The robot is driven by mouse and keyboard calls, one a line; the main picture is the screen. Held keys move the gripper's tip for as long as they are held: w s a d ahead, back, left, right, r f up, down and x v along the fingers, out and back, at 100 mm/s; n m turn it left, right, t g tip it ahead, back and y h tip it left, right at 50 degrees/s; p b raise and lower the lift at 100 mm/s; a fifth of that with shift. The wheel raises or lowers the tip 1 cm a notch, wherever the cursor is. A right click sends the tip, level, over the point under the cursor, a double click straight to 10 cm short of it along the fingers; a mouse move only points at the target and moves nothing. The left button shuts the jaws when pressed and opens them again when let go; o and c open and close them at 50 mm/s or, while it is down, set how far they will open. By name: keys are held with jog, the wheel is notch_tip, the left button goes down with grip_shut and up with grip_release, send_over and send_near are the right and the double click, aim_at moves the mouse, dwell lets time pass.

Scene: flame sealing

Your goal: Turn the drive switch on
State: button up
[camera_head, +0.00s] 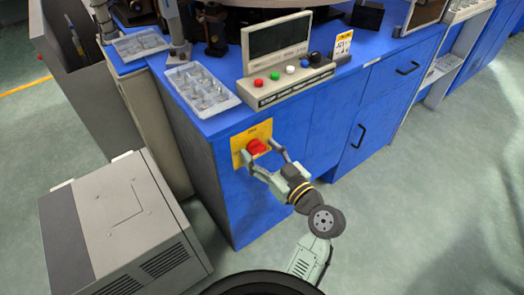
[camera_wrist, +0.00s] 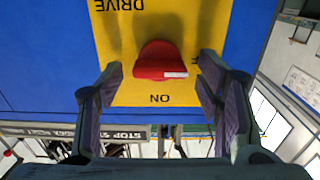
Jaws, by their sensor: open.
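The drive switch is a red knob (camera_head: 257,147) on a yellow plate (camera_head: 239,154) on the blue cabinet's front. In the wrist view the red knob (camera_wrist: 160,62) shows a white mark at its lower right edge. The yellow plate (camera_wrist: 150,97) reads DRIVE and ON upside down, and part of another label is hidden by a finger. My gripper (camera_head: 267,158) is open, with its fingers on either side of the knob. In the wrist view my gripper (camera_wrist: 161,75) has a gap between each finger and the knob, and no contact shows.
A control console (camera_head: 284,91) with coloured buttons and a dark screen sits on the blue worktop. A clear tray (camera_head: 203,88) lies left of it. A grey box unit (camera_head: 118,225) stands on the floor at the left. The floor at the right is clear.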

jog(key=shift+c, duration=0.4)
jog(key=c, duration=1.1)
jog(key=m+p, duration=0.1)
jog(key=m, duration=0.3)
jog(key=m+p, duration=0.2)
jog(key=m, duration=0.2)
jog(key=shift+w+d+m, duration=0.1)
jog(key=shift+m, duration=0.2)
jog(key=m+p, duration=0.2)
jog(key=m, duration=0.2)
jog(key=shift+p, duration=0.4)
jog(key=shift+f+m+p, duration=0.15)
jog(key=shift+m+p, duration=1)
jog(key=shift+m, duration=0.65)
jog(key=shift+f, duration=0.1)
